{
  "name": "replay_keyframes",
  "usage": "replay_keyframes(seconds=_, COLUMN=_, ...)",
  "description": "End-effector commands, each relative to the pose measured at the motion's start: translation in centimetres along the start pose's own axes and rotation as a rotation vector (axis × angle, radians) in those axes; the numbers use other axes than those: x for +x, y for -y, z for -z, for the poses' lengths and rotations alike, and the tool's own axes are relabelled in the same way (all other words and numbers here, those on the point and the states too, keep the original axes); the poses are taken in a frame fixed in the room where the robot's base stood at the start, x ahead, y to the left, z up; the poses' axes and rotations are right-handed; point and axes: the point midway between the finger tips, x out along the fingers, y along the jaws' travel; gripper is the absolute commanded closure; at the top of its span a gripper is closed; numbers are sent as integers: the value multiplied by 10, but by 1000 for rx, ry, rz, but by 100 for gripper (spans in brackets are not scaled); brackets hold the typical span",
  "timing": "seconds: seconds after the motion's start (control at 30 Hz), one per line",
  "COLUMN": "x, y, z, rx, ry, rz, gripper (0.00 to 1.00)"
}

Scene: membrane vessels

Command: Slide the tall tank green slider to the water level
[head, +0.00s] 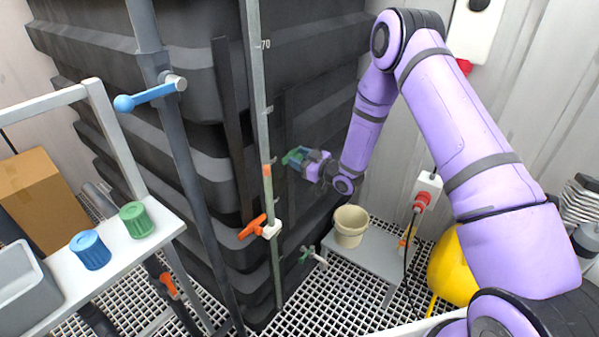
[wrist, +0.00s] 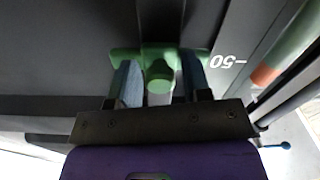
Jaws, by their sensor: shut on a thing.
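The green slider (wrist: 160,75) has a round knob and sits on a dark vertical rail (wrist: 160,20) on the black tank wall. The fingers of my gripper (wrist: 160,88) are shut on it, one on each side of the knob. In the head view the slider (head: 293,156) shows at the tip of my gripper (head: 304,160), right of the gauge tube. The tall tank (head: 310,70) is black and ribbed. Its gauge tube (head: 262,110) carries an orange band (head: 266,170), with a greenish stretch below. The band (wrist: 264,75) shows beside an inverted 50 mark in the wrist view.
An orange valve handle (head: 252,228) sticks out low on the gauge tube. A blue-handled lever (head: 148,96) is on the grey post at left. A beige bucket (head: 350,225) stands on a low grey bench below my gripper. Blue and green jars (head: 90,250) stand on the left shelf.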

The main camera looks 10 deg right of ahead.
Motion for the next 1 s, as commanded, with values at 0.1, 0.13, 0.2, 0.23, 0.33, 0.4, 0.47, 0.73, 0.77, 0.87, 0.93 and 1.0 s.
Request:
replay_keyframes(seconds=0.1, x=0, y=-2, z=10, rx=-3, ry=-1, rz=1, gripper=98)
replay_keyframes(seconds=0.13, x=0, y=-2, z=12, rx=-3, ry=-1, rz=1, gripper=98)
replay_keyframes(seconds=0.2, x=0, y=-2, z=14, rx=-2, ry=-2, rz=1, gripper=98)
replay_keyframes(seconds=0.23, x=0, y=-2, z=15, rx=-2, ry=-2, rz=1, gripper=98)
replay_keyframes(seconds=0.33, x=0, y=-3, z=16, rx=-2, ry=-2, rz=1, gripper=98)
replay_keyframes(seconds=0.4, x=1, y=-3, z=15, rx=-2, ry=-2, rz=1, gripper=98)
replay_keyframes(seconds=0.47, x=1, y=-3, z=15, rx=-2, ry=-2, rz=1, gripper=98)
replay_keyframes(seconds=0.73, x=1, y=-3, z=15, rx=-1, ry=-1, rz=1, gripper=46)
replay_keyframes(seconds=0.77, x=0, y=-3, z=15, rx=-1, ry=-1, rz=0, gripper=46)
replay_keyframes(seconds=0.87, x=0, y=-3, z=15, rx=-1, ry=-1, rz=0, gripper=46)
replay_keyframes(seconds=0.93, x=-1, y=-3, z=14, rx=-1, ry=0, rz=0, gripper=46)
replay_keyframes(seconds=1.0, x=-6, y=-4, z=14, rx=-1, ry=1, rz=-1, gripper=46)
